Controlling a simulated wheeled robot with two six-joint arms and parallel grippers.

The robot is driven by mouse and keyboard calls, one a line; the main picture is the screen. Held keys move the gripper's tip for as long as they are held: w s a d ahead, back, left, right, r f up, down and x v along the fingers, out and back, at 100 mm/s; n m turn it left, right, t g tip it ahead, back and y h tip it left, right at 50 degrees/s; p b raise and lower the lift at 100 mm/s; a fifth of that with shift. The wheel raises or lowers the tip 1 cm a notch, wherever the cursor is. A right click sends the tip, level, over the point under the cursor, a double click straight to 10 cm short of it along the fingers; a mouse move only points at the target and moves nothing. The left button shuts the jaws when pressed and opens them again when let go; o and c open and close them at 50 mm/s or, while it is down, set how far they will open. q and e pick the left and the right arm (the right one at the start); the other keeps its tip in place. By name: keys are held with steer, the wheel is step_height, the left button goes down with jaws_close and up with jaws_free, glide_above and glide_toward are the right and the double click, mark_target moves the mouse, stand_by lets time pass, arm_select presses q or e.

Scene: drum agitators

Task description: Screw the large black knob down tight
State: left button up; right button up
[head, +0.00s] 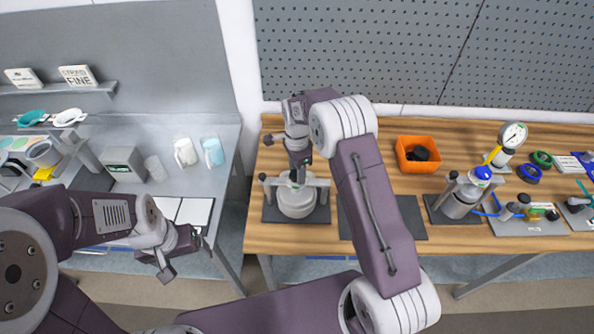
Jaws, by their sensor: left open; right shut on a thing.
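The drum agitator stand (324,196) is on the wooden bench, with a pale round drum (297,204) under its crossbar. Small dark knobs show at the crossbar's ends. My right gripper (298,168) points down over the middle of the crossbar and is shut on the large black knob (296,177). The gripper mostly hides this knob, so I cannot tell how far down it sits. My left gripper (184,258) is open and empty, low in front of the grey bench at left, well apart from the stand.
An orange bin (417,154) with dark things inside stands right of my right forearm. A blue-capped vessel (461,196), a gauge (512,137) and several fittings lie further right. The grey bench (222,150) holds cups and a box. A gap separates the benches.

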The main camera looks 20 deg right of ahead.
steer(key=shift+w+r, duration=0.2)
steer(key=shift+r, duration=0.05)
steer(key=o, duration=1.3)
steer(key=shift+o, duration=0.5)
steer(key=shift+s, duration=0.2)
step_height(320, 180, up, 9)
steer(key=b, duration=0.2)
